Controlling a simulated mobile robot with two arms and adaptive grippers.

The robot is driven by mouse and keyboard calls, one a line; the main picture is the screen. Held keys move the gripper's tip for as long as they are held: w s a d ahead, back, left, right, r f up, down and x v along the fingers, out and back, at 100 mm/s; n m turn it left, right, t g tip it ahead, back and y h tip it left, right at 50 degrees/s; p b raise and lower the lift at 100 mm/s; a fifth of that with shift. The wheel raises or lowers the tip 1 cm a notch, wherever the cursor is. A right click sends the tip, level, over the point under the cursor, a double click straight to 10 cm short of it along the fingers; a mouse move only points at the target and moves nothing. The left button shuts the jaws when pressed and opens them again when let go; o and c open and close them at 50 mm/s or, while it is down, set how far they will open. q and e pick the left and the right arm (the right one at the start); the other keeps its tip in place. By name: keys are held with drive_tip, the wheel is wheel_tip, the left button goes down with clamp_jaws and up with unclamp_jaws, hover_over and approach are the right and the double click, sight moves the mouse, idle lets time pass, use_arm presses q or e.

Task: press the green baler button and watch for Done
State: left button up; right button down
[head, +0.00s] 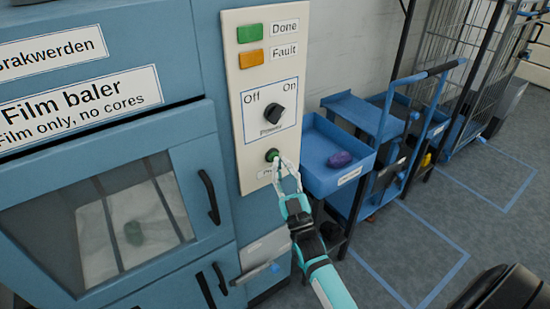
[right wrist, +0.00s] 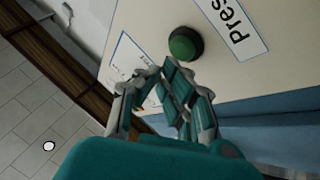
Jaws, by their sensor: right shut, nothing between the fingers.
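The green button (head: 271,155) sits low on the cream control panel (head: 230,100) of the blue film baler (head: 165,110). It also shows in the right wrist view (right wrist: 186,44), just beyond my fingertips. My right gripper (head: 280,170) is shut and empty, its tips at or very near the button; I cannot tell whether they touch it. The green Done lamp (head: 250,33) and orange Fault lamp (head: 252,58) are at the panel's top; whether either is lit is unclear. A black Off/On knob (head: 276,115) sits between the lamps and the button. My left gripper is not in view.
A blue cart (head: 333,180) with a purple item (head: 339,159) in its tray stands close to the right of my right gripper. A wire cage (head: 455,60) is behind it. The baler's windowed door (head: 110,225) is closed. Blue-taped floor (head: 435,240) lies at the right.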

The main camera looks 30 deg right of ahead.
drive_tip(key=shift+w, duration=0.15)
idle(0.4)
drive_tip(key=shift+w, duration=0.3)
